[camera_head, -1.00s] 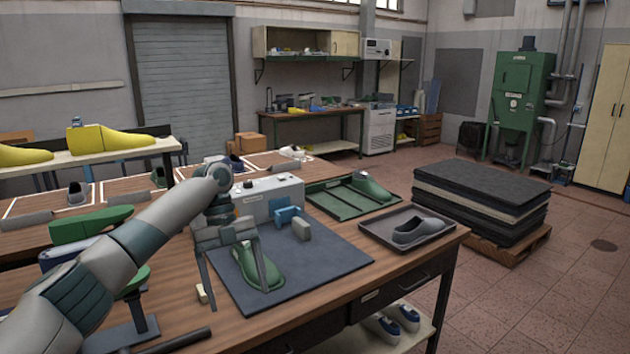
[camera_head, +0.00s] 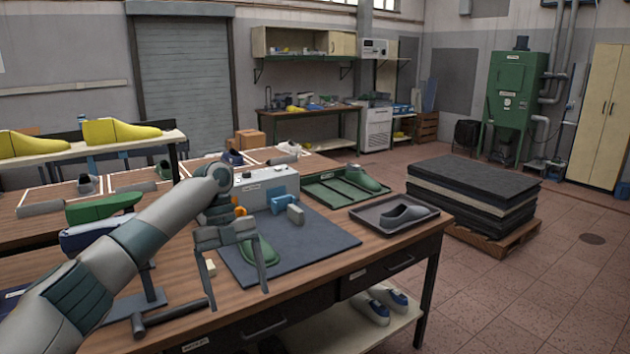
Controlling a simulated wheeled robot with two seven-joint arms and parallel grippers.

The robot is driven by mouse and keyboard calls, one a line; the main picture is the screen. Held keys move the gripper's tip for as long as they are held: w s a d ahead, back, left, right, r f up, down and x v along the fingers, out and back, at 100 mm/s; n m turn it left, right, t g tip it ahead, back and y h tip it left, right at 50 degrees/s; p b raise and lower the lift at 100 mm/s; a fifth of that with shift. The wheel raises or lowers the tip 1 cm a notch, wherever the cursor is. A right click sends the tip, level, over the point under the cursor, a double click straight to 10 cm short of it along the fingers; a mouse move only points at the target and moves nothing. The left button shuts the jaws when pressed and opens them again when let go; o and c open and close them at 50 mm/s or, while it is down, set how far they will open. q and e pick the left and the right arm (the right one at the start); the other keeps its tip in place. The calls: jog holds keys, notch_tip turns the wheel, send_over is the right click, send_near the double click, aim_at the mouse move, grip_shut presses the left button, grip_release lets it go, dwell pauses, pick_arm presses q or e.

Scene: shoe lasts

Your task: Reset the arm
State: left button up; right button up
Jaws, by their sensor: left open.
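My left arm comes in from the lower left, and its gripper (camera_head: 238,290) hangs with its fingers wide apart over the front edge of the dark mat (camera_head: 318,240). Nothing is held between the fingers. A green shoe last (camera_head: 262,252) lies on the mat just behind the gripper and is partly hidden by it. My right gripper is not in view.
A control box (camera_head: 265,187), blue and grey blocks (camera_head: 284,204), a green tray (camera_head: 322,193) with a green last, and a dark tray (camera_head: 366,213) with a grey shoe stand on the wooden bench. A T-shaped stand (camera_head: 148,290) is near the arm.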

pick_arm(q)
jog(key=w+d+f+n+t+h, duration=0.2)
jog(key=f+n, duration=0.7)
jog(key=f, duration=1.8)
jog(key=s+a+f+n+t+y, duration=0.15)
jog(key=s+f+n, duration=0.35)
jog(key=f, duration=0.8)
jog(key=s+f+n+t, duration=0.2)
jog(key=s+f+n, duration=0.3)
jog(key=f, duration=0.8)
jog(key=s+a+f+n+y, duration=0.1)
jog(key=s+a+f+n, duration=0.1)
jog(key=s+f, duration=0.85)
jog(key=s+a+f+n+y, duration=0.1)
jog(key=s+a+f+n, duration=0.2)
jog(key=s+f, duration=0.7)
jog(key=s+a+f+n, duration=0.1)
jog(key=s+n, duration=0.1)
jog(key=s, duration=1.2)
jog(key=s+a+f+n+t, duration=0.1)
jog(key=s+f, duration=0.1)
jog(key=s, duration=1.2)
jog(key=shift+s+n, duration=0.4)
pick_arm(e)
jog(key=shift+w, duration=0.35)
